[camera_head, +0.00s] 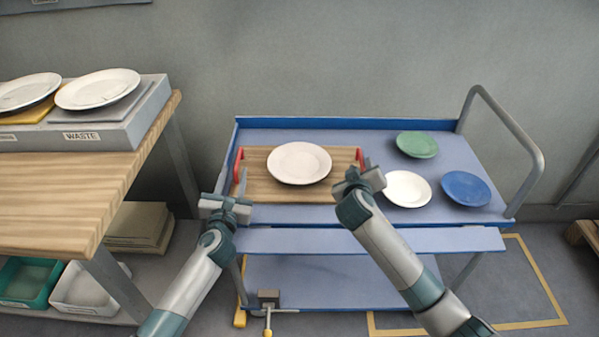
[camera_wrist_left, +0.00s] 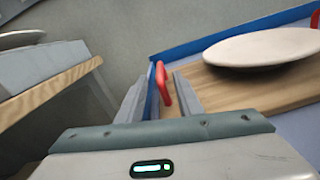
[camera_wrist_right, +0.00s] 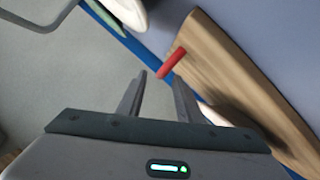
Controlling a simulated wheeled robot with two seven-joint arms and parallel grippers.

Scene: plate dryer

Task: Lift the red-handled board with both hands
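The wooden board (camera_head: 245,187) lies on the blue cart with a white plate (camera_head: 299,163) on it. Its left red handle (camera_head: 238,164) shows in the left wrist view (camera_wrist_left: 163,88), between the tips of my open left gripper (camera_head: 230,184). I cannot tell how deep the handle sits between those fingers. Its right red handle (camera_head: 360,155) is partly hidden by my right gripper (camera_head: 359,170) in the head view. In the right wrist view the right handle (camera_wrist_right: 172,62) is just beyond the open fingertips, nearer the right finger. Neither gripper is closed on a handle.
A white plate (camera_head: 407,189), a green plate (camera_head: 417,145) and a blue plate (camera_head: 466,188) stand on the cart (camera_head: 370,139) right of the board. A wooden table (camera_head: 60,190) with a waste tray (camera_head: 110,134) of plates is at left. A grey rail (camera_head: 510,128) bounds the cart's right.

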